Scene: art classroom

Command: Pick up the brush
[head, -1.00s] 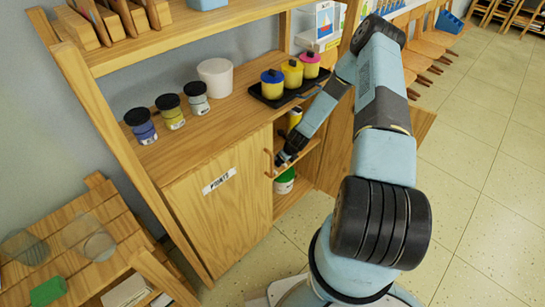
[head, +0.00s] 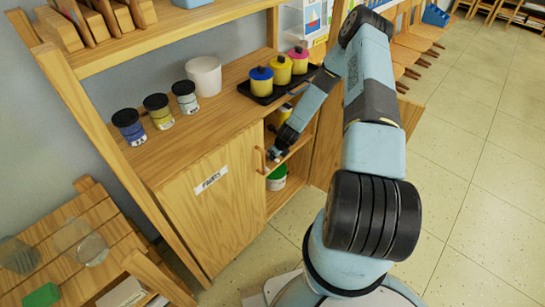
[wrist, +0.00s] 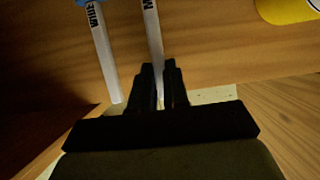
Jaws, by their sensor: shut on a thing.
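In the wrist view my gripper (wrist: 160,85) is shut on a thin white brush handle (wrist: 151,25) whose label shows only an "M". In the head view my gripper (head: 274,156) is at the open part of the cabinet (head: 160,172), near the shelf edge and the door handle. The brushes are too small or hidden to make out there.
The closed cabinet door (head: 230,220) labelled "PAINTS" is just left of my gripper. A yellow container (head: 285,113) stands inside on the shelf, and a green-and-white tub (head: 276,178) below. Several paint jars stand on top, some on a black tray (head: 252,95). Open floor lies right.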

